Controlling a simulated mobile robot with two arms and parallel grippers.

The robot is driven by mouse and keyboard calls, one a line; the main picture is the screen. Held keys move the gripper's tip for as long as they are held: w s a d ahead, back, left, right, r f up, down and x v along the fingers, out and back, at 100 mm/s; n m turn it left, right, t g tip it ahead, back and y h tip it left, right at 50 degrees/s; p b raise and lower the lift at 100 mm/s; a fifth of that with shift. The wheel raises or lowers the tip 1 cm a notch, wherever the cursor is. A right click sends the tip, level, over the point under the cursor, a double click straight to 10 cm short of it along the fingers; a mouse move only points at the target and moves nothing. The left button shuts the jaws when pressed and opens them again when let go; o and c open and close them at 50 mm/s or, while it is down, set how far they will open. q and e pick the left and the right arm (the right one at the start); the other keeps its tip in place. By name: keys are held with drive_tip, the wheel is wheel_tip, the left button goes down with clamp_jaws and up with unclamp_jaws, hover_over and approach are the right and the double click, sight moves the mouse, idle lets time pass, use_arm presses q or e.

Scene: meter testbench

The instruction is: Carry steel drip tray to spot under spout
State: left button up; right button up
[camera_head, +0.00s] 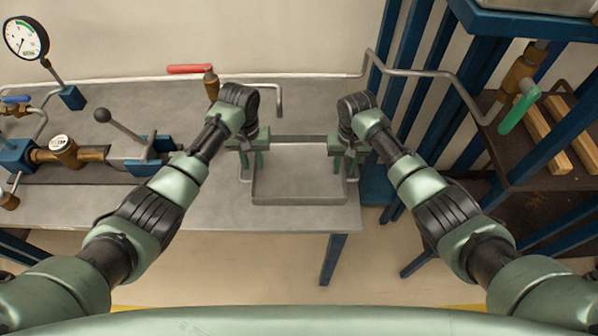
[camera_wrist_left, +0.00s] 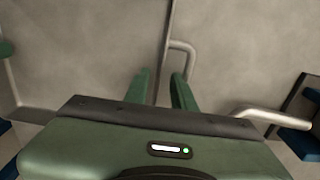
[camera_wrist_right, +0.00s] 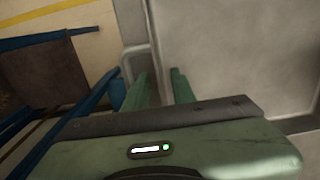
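The steel drip tray (camera_head: 299,199) is a shallow grey rectangular pan at the right end of the grey bench, with a bent rod handle on each side. My left gripper (camera_head: 251,160) is at its left side, fingers pointing down and apart; in the left wrist view the tray wall and handle (camera_wrist_left: 189,52) lie at the fingers (camera_wrist_left: 161,84). My right gripper (camera_head: 345,163) is likewise at the right side, fingers apart around the wall and handle (camera_wrist_right: 129,60). Finger contact cannot be made out. The spout (camera_head: 279,103) is a down-bent pipe behind and left of the tray.
A red-handled valve (camera_head: 190,69) sits on the spout's pipe. A brass meter on a clamp with a lever (camera_head: 122,127) fills the bench's left part. Bench surface (camera_head: 190,205) is bare left of the tray. Blue frame posts and a shelf rack (camera_head: 520,150) stand at the right.

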drive_tip(key=shift+r, duration=0.3)
use_arm(q)
wheel_tip(320, 180, up, 10)
use_arm(e)
wheel_tip(320, 180, up, 12)
drive_tip(key=shift+f, duration=0.25)
use_arm(q)
drive_tip(key=shift+s+r, duration=0.1)
idle(0.4)
